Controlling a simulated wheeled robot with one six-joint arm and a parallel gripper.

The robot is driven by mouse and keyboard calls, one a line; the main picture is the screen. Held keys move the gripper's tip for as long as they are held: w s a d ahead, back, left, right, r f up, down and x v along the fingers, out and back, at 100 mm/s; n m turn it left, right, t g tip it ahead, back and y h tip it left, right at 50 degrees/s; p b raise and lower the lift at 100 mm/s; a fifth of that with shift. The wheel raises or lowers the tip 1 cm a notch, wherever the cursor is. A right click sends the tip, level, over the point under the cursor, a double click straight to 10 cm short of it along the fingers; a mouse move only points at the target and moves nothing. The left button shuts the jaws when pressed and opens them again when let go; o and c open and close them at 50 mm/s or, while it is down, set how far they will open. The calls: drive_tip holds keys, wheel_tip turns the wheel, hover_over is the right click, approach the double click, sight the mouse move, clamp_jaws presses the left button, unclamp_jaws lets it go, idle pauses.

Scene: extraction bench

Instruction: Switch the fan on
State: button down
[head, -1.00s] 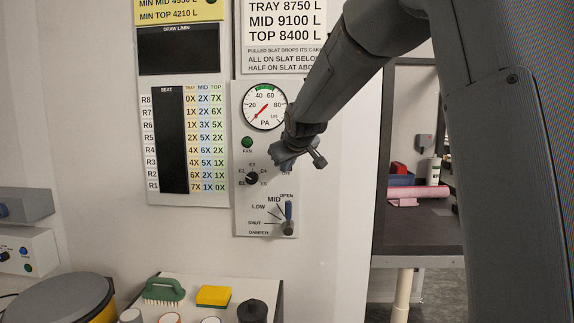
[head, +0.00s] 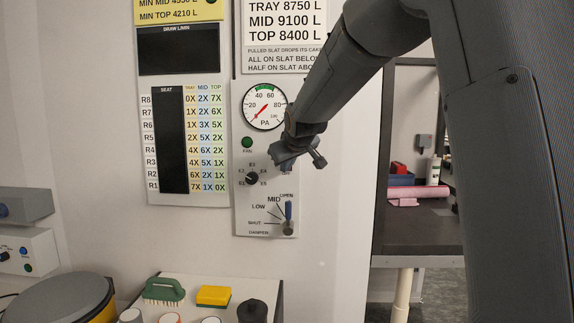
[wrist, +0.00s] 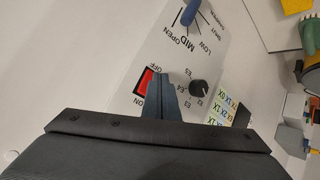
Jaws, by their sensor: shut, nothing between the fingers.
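The red fan switch (wrist: 144,84) shows in the wrist view between the words OFF and ON on the white panel. My gripper (wrist: 163,96) is shut and empty, with its fingertips right beside the red switch and partly over it. I cannot tell whether they touch it. In the head view my gripper (head: 296,158) hides the switch. A green lamp (head: 247,142) labelled FAN sits left of the gripper; I cannot tell if it is lit. The gauge (head: 264,107) above has its red needle toward the lower left.
A black selector knob (head: 252,178) is left of my gripper, and a damper lever with a blue handle (head: 289,210) is below. A green brush (head: 164,290) and a yellow sponge (head: 213,296) lie on the bench below. The wall right of the panel is bare.

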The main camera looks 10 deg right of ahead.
drive_tip(key=shift+w, duration=0.1)
drive_tip(key=shift+w+d+r+p, duration=0.1)
drive_tip(key=shift+w+p, duration=0.2)
drive_tip(key=shift+w+d+r+p, duration=0.2)
drive_tip(key=shift+w+r+p, duration=0.1)
drive_tip(key=shift+r, duration=0.1)
idle(1.4)
drive_tip(key=shift+s+a+f+b, duration=0.1)
drive_tip(key=shift+s+f+b, duration=0.1)
drive_tip(key=shift+b, duration=0.1)
idle(0.4)
drive_tip(key=shift+s+a+f+b, duration=0.2)
drive_tip(key=shift+s+a+b, duration=0.1)
drive_tip(key=shift+s+b, duration=0.4)
drive_tip(key=shift+s+a+f+b, duration=0.25)
drive_tip(key=shift+s+b, duration=0.2)
drive_tip(key=shift+s, duration=0.4)
drive_tip(key=shift+s+a+f+b, duration=0.15)
drive_tip(key=shift+s+a+b, duration=0.15)
drive_tip(key=shift+s+b, duration=0.4)
